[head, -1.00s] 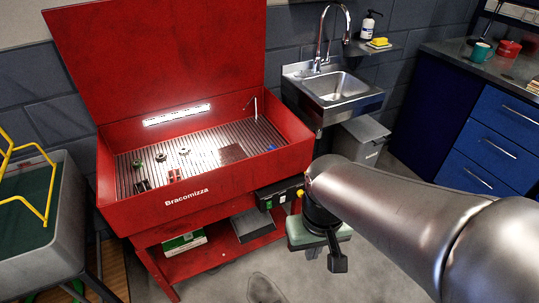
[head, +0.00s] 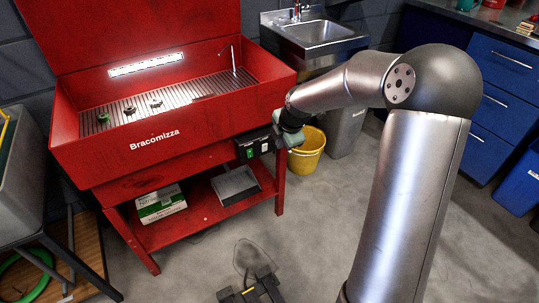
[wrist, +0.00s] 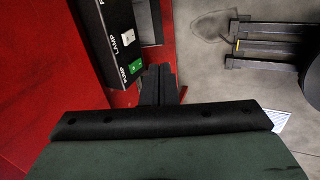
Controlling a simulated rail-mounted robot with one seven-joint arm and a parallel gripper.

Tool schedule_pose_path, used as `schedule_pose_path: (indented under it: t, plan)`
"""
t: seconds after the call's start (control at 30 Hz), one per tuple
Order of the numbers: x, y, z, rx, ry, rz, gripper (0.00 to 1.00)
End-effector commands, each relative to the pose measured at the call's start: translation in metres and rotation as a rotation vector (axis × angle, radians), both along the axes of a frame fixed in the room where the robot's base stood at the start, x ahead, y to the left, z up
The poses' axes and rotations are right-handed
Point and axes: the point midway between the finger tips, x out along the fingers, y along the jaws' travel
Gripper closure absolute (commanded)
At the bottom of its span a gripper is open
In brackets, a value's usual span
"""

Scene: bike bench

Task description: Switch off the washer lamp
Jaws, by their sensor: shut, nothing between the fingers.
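The red parts washer (head: 160,150) stands at left in the head view. Its lamp (head: 160,62) is a bright, lit strip on the back wall. A black switch box (head: 252,141) is on the washer's front right. In the wrist view, the white switch (wrist: 127,37) is beside the word LAMP and the green switch (wrist: 137,68) beside PUMP. My gripper (wrist: 156,70) is shut and empty. Its tips show close to the box, nearer the green switch than the white one in the picture. I cannot tell whether they touch. In the head view the fingers are largely hidden.
A yellow bucket (head: 308,152) stands behind my wrist, with a grey bin (head: 348,128) beyond it. The sink (head: 322,32) is at the back. The lower shelf holds a box (head: 160,203) and a dark tray (head: 236,184). The floor in front is mostly clear.

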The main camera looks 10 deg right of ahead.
Motion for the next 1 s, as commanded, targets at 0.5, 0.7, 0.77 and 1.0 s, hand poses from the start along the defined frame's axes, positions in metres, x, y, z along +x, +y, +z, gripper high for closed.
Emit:
schedule_pose_path:
  t: [0.5, 0.7, 0.77, 1.0]
  plan:
    - [0.009, -0.001, -0.009, -0.004, -0.019, 0.039, 1.00]
    - [0.019, 0.004, -0.037, -0.003, -0.016, 0.040, 1.00]
    - [0.025, 0.005, -0.049, -0.004, -0.017, 0.040, 1.00]
    - [0.045, 0.013, -0.096, -0.004, -0.016, 0.040, 1.00]
